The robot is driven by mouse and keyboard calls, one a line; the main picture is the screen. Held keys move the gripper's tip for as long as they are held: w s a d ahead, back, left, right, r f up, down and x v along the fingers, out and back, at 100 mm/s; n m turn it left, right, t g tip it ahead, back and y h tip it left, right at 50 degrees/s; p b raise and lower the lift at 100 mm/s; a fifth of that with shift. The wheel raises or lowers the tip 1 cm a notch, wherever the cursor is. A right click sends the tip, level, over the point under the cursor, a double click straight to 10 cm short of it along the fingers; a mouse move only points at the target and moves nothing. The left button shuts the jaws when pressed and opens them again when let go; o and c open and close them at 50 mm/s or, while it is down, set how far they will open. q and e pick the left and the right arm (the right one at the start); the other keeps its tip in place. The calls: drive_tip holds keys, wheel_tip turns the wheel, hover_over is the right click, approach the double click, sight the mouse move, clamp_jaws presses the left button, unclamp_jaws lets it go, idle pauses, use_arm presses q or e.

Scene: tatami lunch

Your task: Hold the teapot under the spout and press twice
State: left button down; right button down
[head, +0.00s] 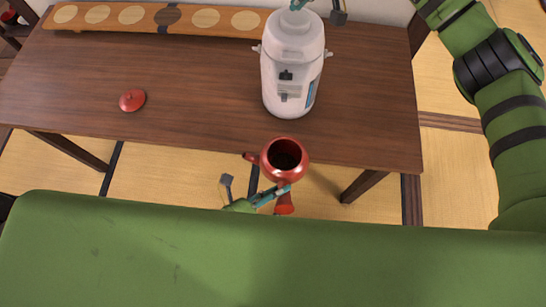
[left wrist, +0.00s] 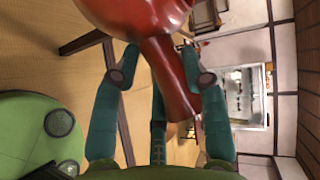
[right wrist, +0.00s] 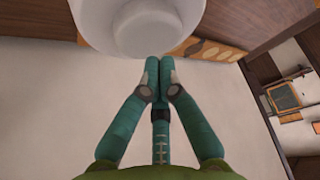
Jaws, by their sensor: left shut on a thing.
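The red teapot (head: 285,172) is lidless, its dark opening facing up, near the table's front edge and in front of the white dispenser (head: 290,50). Its short spout points left in the head view. My left gripper (head: 282,190) is shut on the teapot's handle, which shows between the fingers in the left wrist view (left wrist: 172,85). The dispenser stands upright on the table; its spout is not clearly visible. My right gripper (head: 298,4) is at the dispenser's top, fingertips together and empty in the right wrist view (right wrist: 152,66). Whether it touches the top is unclear.
The red lid (head: 132,100) lies on the left part of the brown table (head: 200,90). A long wooden board with round inlays (head: 205,19) lies along the back edge. The table between lid and dispenser is clear.

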sight(298, 18)
use_arm(q)
drive_tip(key=shift+w+r, duration=0.1)
drive_tip(key=shift+w, duration=5.85)
use_arm(e)
drive_tip(key=shift+f, duration=0.1)
drive_tip(key=shift+s+f, duration=0.15)
drive_tip(key=shift+f, duration=1.8)
drive_tip(key=shift+r, duration=1.9)
drive_tip(key=shift+f, duration=0.35)
drive_tip(key=shift+f, duration=1.55)
